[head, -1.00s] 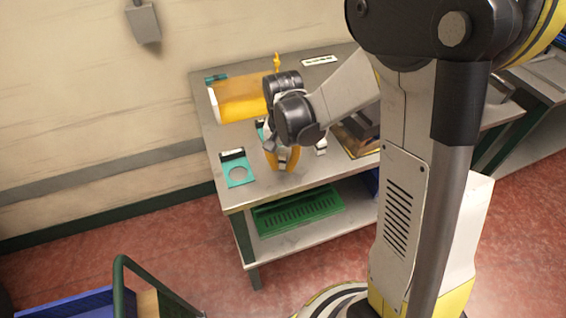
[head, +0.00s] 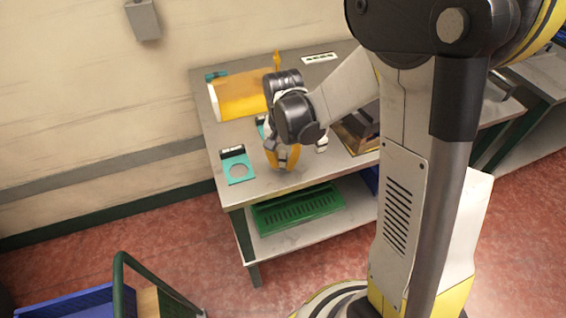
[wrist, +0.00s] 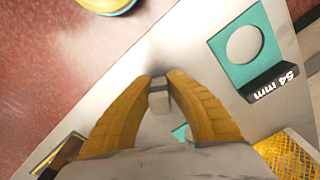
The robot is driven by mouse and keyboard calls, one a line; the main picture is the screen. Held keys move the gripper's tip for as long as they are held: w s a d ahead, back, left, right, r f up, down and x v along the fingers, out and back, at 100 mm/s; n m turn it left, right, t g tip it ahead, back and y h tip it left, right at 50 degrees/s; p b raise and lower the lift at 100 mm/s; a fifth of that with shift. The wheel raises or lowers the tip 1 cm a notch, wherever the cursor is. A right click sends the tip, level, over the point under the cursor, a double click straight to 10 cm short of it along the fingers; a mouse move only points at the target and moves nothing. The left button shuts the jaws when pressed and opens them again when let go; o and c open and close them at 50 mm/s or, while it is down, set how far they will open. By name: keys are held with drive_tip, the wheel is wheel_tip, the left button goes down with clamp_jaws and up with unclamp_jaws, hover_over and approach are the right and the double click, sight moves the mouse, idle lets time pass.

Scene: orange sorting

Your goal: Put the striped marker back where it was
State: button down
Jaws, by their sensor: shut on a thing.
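My gripper (head: 282,166) is low over the near part of the grey table (head: 217,140), pointing down. In the wrist view its yellow fingers (wrist: 159,78) close around a small pale piece with a dark band (wrist: 158,89), which looks like the striped marker. Most of the piece is hidden in the head view. I cannot tell whether it touches the table. A teal plate with a round hole (head: 238,169) lies left of my gripper; in the wrist view the plate (wrist: 222,45) has a black label reading "54 mm".
An orange tray (head: 238,96) lies at the back left. A small white object (head: 321,146) stands just right of my gripper. A dark-walled box (head: 358,130) is farther right. A green crate (head: 300,208) sits on the lower shelf. The near left table corner is clear.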

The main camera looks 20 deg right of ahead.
sight(283, 153)
drive_tip(key=shift+f+b, duration=0.45)
drive_tip(key=shift+f, duration=0.1)
drive_tip(key=c, duration=0.9)
unclamp_jaws()
drive_tip(key=shift+r, duration=0.2)
drive_tip(key=shift+r+p, duration=2.95)
drive_tip(key=shift+r, duration=0.95)
